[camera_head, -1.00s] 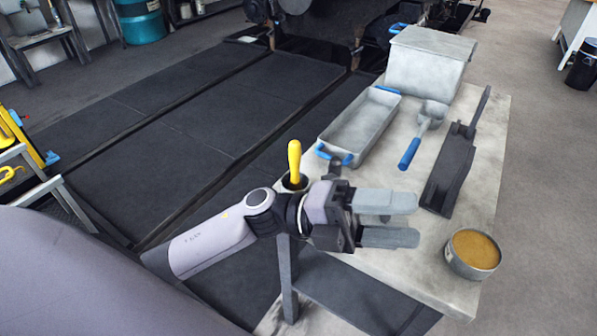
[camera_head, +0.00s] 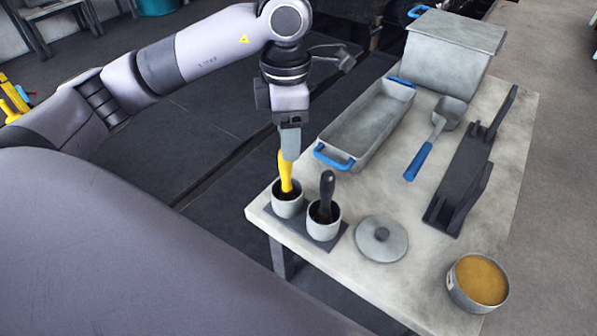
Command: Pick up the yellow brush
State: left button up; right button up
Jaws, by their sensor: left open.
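The yellow brush (camera_head: 285,173) stands upright in a grey cup (camera_head: 288,205) at the near left corner of the table, with only its yellow handle showing above the rim. My left gripper (camera_head: 289,146) points down right over the top of the handle. Its fingers are open and overlap the handle's upper end in this view. I cannot tell whether they touch it. My right gripper is not in view.
A second cup (camera_head: 324,226) with a black-handled brush (camera_head: 326,190) stands close on the right, on the same dark base. A round lid (camera_head: 381,239), blue-handled tray (camera_head: 367,125), scoop (camera_head: 432,140), dark metal rack (camera_head: 463,178) and tin (camera_head: 477,283) occupy the pale table (camera_head: 420,270).

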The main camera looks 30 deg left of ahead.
pick_arm(q)
jog(key=shift+w, duration=0.1)
notch_tip(320, 180, down, 2)
jog(key=shift+a+f+p, duration=0.1)
jog(key=shift+p, duration=0.25)
jog(key=p, duration=0.1)
send_over(286, 182)
jog(key=f, duration=0.4)
jog(key=shift+w+a, duration=0.25)
jog(key=shift+w, duration=0.1)
jog(key=shift+f, duration=0.35)
grip_shut()
